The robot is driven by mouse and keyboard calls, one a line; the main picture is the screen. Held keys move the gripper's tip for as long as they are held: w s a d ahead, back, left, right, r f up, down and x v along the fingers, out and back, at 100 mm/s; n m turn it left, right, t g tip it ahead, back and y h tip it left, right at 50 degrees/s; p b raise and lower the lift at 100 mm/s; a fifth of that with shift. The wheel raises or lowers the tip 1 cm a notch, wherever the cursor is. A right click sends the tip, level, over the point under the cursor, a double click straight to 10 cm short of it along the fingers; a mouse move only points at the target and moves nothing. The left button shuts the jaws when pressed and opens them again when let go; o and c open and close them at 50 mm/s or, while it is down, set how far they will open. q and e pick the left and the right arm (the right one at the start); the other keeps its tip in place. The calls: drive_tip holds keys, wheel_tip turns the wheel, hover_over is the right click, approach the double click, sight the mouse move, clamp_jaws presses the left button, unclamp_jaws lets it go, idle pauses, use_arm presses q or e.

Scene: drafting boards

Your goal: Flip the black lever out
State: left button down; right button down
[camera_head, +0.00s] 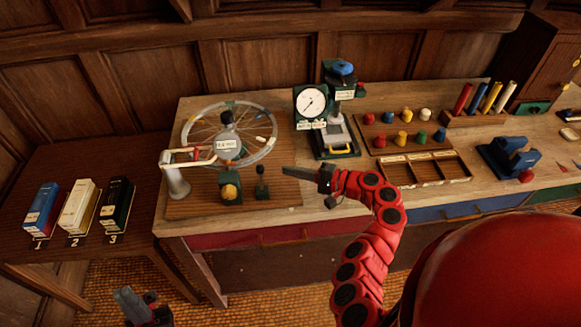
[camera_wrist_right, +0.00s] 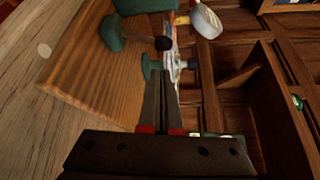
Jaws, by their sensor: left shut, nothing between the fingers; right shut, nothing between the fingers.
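The black lever (camera_head: 261,183) stands upright on the wooden base board (camera_head: 283,192) in front of the spoked wheel (camera_head: 229,136). It has a dark stem and a round black knob. In the right wrist view the lever's black knob (camera_wrist_right: 162,43) shows on a stem from a green foot, beyond my fingertips. My right gripper (camera_head: 284,170) is shut and empty, pointing left, just right of the knob with a small gap in the head view. The right fingers (camera_wrist_right: 160,78) also show shut in the wrist view. My left gripper (camera_head: 123,291) is shut and empty, low by the floor.
A green block with a yellow knob (camera_head: 230,189) stands left of the lever. A white arm on a post (camera_head: 176,180) is further left. A gauge press (camera_head: 332,120) stands behind right, and a compartment tray (camera_head: 424,169) lies right.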

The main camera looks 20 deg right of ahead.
sight(261, 178)
drive_tip(key=p+x, duration=0.2)
drive_tip(key=x, duration=0.4)
drive_tip(key=shift+r, duration=0.2)
drive_tip(key=shift+w+a+f, duration=0.2)
drive_tip(key=shift+w+a, duration=0.3)
